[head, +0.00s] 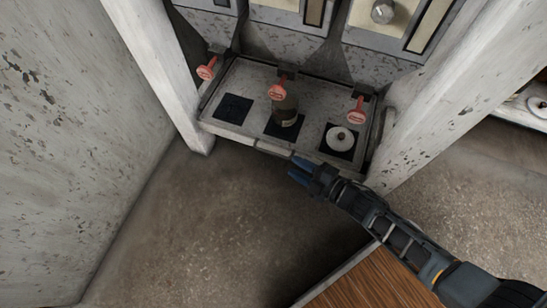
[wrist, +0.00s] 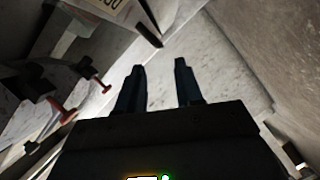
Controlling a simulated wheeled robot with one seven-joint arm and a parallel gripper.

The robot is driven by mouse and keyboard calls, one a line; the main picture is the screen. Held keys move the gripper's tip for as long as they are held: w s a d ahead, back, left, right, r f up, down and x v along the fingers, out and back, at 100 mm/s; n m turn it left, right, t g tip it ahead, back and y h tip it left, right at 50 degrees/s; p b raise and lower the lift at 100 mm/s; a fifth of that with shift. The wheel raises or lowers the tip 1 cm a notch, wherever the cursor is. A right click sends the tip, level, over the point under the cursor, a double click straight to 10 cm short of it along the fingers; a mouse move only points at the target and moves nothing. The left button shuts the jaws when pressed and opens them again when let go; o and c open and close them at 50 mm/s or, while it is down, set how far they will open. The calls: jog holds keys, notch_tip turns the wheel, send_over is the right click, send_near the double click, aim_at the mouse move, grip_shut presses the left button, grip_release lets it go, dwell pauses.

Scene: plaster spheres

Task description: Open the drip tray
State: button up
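The drip tray (head: 252,95) is a speckled grey shelf under the dispensers in the head view. Its top has three dark squares, and a pale bar (head: 272,148) shows on its front edge. My gripper (head: 297,169) is at the middle right of the tray's front edge, its fingertips close to it. I cannot tell whether they touch. In the wrist view my gripper (wrist: 160,72) has its two dark fingers apart, with nothing seen between them. The arm partly covers the tray's front right side.
A dark bottle (head: 285,111) stands on the middle square and a white round piece (head: 341,138) on the right one. Red tap handles (head: 277,91) hang above. Pale posts (head: 160,70) flank the tray. The floor (head: 215,220) in front is clear; a wooden surface (head: 365,285) is lower right.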

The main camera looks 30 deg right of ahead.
jog(key=b+x, duration=0.2)
jog(key=x, duration=0.5)
jog(key=shift+w, duration=0.35)
jog(key=shift+a+f, duration=0.1)
jog(key=shift+a, duration=0.05)
grip_shut()
